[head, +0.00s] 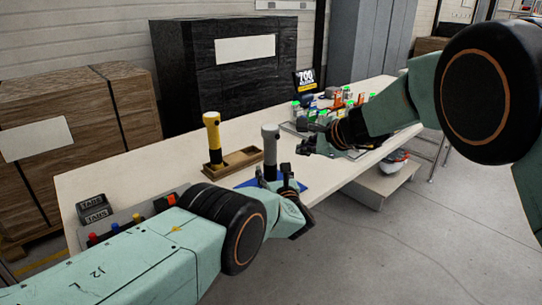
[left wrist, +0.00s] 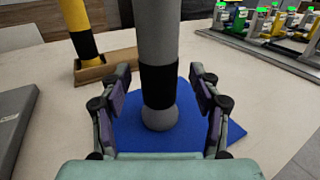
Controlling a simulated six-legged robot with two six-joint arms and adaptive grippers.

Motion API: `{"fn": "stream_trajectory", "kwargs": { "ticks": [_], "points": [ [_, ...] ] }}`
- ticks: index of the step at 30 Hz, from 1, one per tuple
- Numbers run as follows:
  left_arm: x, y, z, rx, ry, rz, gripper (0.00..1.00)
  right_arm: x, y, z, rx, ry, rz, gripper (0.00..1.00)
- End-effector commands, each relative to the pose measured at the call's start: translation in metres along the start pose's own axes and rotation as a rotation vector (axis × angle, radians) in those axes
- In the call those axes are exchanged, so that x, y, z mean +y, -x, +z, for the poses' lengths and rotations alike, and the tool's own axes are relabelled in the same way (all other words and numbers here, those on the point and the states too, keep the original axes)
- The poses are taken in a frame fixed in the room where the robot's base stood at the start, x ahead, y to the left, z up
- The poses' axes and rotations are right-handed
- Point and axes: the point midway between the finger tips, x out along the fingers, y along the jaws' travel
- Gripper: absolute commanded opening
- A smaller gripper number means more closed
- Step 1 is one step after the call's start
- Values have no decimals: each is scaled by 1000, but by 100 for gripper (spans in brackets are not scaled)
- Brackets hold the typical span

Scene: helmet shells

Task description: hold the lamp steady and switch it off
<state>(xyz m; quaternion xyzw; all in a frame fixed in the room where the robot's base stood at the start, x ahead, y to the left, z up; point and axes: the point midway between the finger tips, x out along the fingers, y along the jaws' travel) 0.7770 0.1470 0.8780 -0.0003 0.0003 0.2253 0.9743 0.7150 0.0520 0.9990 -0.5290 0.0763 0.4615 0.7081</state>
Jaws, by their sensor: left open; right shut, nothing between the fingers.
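A grey upright lamp (head: 270,148) with a black band stands on a blue mat (head: 301,185) on the table. In the left wrist view the lamp (left wrist: 158,35) rises between the fingers of my left gripper (left wrist: 158,92). That gripper is open, one finger on each side of the black band, with gaps between fingers and lamp. In the head view my left gripper (head: 279,178) hides the lamp's foot. My right gripper (head: 306,138) is shut and empty, to the right of the lamp's upper part. No switch can be made out.
A yellow and black lamp-like post (head: 212,138) stands in a wooden tray (head: 238,160) left of the grey lamp. A rack of colourful items (head: 345,108) stands behind my right gripper.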

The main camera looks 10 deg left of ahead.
Motion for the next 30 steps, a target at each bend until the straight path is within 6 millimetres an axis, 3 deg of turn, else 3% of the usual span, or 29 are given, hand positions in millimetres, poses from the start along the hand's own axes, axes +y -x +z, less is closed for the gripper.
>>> {"fn": "stream_trajectory", "kwargs": {
  "ticks": [13,20,30],
  "points": [
    [0,43,1,0,-2,-2,63,0,0,0,0,0,0,0],
    [1,56,1,-1,-1,-1,63,-1,0,0,0,0,0,0],
    [1,79,4,1,-2,0,63,-25,22,16,0,0,0,0]
  ]
}}
